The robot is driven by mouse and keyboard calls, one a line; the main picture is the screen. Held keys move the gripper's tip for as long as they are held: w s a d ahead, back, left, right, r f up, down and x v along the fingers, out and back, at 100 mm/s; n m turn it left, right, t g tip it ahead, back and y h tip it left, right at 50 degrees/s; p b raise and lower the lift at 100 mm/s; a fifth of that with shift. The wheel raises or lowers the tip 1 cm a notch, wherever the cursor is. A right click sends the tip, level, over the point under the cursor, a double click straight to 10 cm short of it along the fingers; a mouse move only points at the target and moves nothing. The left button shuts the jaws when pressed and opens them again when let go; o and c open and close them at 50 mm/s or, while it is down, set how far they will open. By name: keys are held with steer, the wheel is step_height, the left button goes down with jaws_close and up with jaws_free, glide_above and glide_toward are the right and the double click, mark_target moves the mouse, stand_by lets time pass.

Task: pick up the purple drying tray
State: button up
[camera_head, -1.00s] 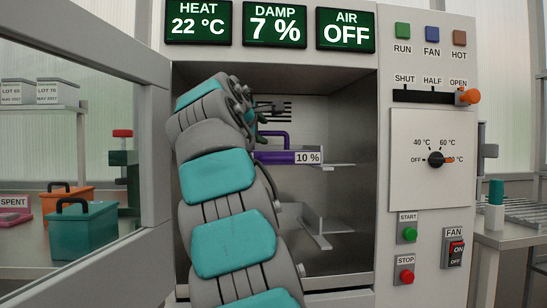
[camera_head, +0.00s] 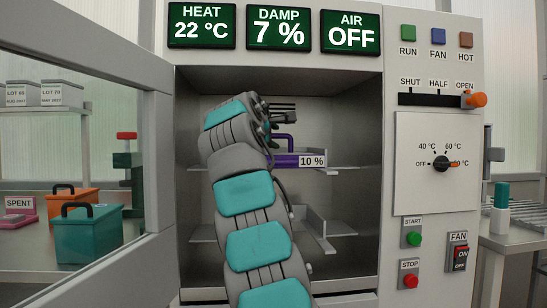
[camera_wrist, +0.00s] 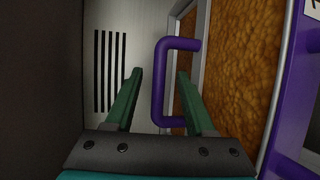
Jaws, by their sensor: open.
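The purple drying tray (camera_head: 285,160) sits on the upper shelf inside the open drying cabinet, with a "10 %" label on its front. Its purple handle (camera_wrist: 160,82) stands up from it. In the wrist view the tray's brown grainy contents and purple wall (camera_wrist: 293,100) lie at the right. My gripper (camera_wrist: 158,80) is open, with its green fingers on either side of the handle's bar. I cannot tell whether either finger touches it. In the head view my arm hides the tray's left part and most of the gripper.
The cabinet's lower shelf (camera_head: 325,228) looks empty where it shows. The open glass door (camera_head: 155,150) stands close at the left of my arm. The control panel (camera_head: 435,150) is at the right. A teal box (camera_head: 88,235) and an orange box (camera_head: 72,200) stand on the left bench.

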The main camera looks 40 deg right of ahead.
steer(key=shift+w+d, duration=0.35)
steer(key=shift+d, duration=0.25)
steer(key=shift+f, duration=0.1)
jaws_close()
stand_by(1.0)
